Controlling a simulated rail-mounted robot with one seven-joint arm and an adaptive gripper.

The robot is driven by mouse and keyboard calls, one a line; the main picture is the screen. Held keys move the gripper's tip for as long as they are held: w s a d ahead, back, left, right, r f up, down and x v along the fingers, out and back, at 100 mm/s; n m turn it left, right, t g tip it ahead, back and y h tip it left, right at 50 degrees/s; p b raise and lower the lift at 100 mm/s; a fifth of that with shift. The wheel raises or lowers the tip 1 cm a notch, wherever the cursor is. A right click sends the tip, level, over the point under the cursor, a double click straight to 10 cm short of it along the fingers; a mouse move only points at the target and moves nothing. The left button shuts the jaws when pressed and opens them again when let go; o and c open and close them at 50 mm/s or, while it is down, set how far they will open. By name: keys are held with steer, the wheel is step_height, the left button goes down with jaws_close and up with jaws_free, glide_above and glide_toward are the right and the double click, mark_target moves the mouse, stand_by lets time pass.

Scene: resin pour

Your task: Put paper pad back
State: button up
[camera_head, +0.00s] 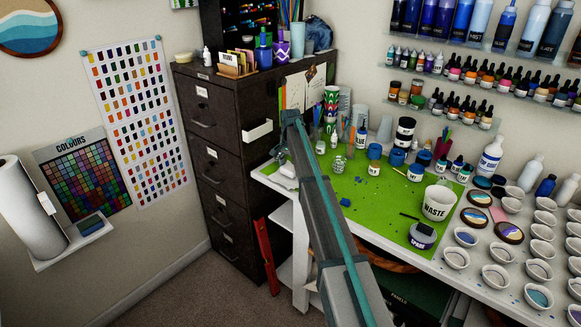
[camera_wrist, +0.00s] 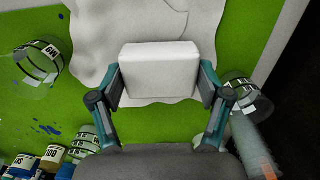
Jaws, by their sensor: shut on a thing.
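A thick white block, which looks like the paper pad (camera_wrist: 160,72), is between the two fingers of my gripper (camera_wrist: 162,88) in the wrist view. The fingers press on its left and right sides. In the head view my gripper (camera_head: 284,155) is at the table's far left corner, beside the dark filing cabinet, partly hidden by my arm. A small white shape there (camera_head: 287,170) may be the pad. In the wrist view a white wavy-edged sheet (camera_wrist: 112,22) lies on the green mat (camera_wrist: 30,105) behind the pad. I cannot tell whether the pad touches it.
A white holder (camera_head: 257,131) is fixed to the filing cabinet (camera_head: 223,150). In the wrist view, clear cups stand left (camera_wrist: 42,62) and right (camera_wrist: 248,95) of my gripper. Labelled jars (camera_wrist: 52,155) are at lower left. A WASTE cup (camera_head: 438,203) stands on the table.

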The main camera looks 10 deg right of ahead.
mark_target(291, 167)
steer(key=shift+f, duration=0.35)
steer(key=o, duration=1.1)
steer(key=shift+r, duration=0.15)
step_height(291, 167, up, 12)
steer(key=b, duration=0.3)
steer(key=shift+r, duration=0.1)
